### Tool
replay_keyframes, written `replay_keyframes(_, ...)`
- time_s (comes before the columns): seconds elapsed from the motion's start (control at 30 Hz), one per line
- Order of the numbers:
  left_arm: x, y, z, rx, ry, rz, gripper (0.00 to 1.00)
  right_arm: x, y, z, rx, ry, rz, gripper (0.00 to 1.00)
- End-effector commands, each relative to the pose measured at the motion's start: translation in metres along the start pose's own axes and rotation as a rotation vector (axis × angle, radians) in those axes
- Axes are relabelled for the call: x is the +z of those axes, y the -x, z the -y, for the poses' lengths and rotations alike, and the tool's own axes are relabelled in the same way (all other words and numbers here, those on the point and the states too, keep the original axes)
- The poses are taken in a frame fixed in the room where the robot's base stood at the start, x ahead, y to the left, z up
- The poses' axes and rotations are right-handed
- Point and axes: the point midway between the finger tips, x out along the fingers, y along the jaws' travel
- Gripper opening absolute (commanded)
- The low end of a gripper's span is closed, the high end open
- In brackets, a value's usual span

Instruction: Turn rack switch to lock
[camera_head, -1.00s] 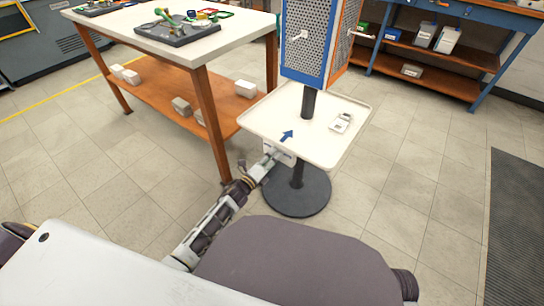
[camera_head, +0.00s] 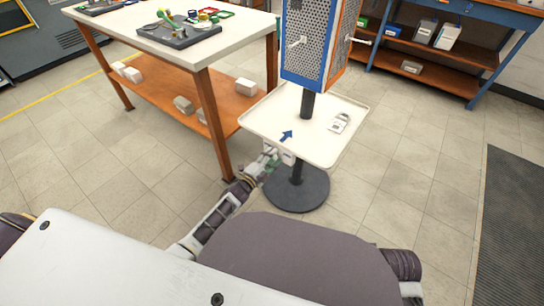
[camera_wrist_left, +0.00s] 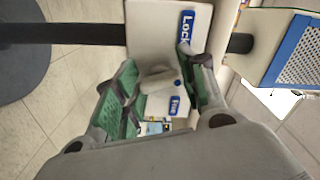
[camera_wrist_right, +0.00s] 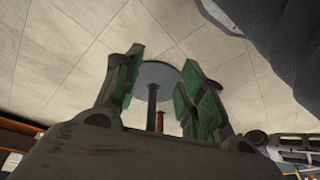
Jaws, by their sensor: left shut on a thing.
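The rack's switch is a pale knob (camera_wrist_left: 157,82) on a white plate (camera_wrist_left: 152,25) under the front edge of the rack tray. The plate carries a blue "Lock" label (camera_wrist_left: 187,27) and a blue "Free" label (camera_wrist_left: 176,106); the knob lies between them, and its exact setting is partly hidden by the fingers. My left gripper (camera_head: 269,158) is at the switch. In the left wrist view its green-padded fingers (camera_wrist_left: 160,88) are on either side of the knob, shut on it. My right gripper (camera_wrist_right: 160,88) is open and empty, seen only in the right wrist view.
The rack has a cream tray (camera_head: 310,143) with a blue arrow, a perforated panel (camera_head: 310,38) above and a round dark base (camera_head: 297,190). A workbench (camera_head: 222,44) with wooden legs stands close on the left. Floor to the right is clear up to a dark mat (camera_head: 510,225).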

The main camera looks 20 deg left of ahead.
Motion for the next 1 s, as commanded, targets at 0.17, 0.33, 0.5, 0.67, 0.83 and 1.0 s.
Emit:
replay_keyframes(0.17, 0.0, 0.0, 0.001, 0.002, 0.153, 0.001, 0.17, 0.003, -0.011, -0.003, 0.006, -0.003, 0.024, 0.4)
replay_keyframes(0.33, -0.001, 0.0, -0.001, 0.003, 0.286, 0.001, 0.17, 0.007, -0.019, -0.005, 0.011, -0.005, 0.042, 0.4)
replay_keyframes(0.5, -0.001, 0.0, -0.001, 0.001, 0.38, 0.0, 0.17, 0.01, -0.025, -0.007, 0.014, -0.006, 0.053, 0.4)
replay_keyframes(0.67, 0.0, 0.0, -0.002, 0.001, 0.431, 0.001, 0.17, 0.012, -0.029, -0.007, 0.016, -0.007, 0.061, 0.4)
replay_keyframes(0.83, 0.0, 0.0, -0.002, 0.001, 0.45, 0.001, 0.17, 0.013, -0.03, -0.008, 0.016, -0.007, 0.063, 0.4)
replay_keyframes(1.0, 0.0, 0.0, -0.003, 0.001, 0.452, 0.001, 0.17, 0.013, -0.03, -0.008, 0.017, -0.007, 0.062, 0.4)
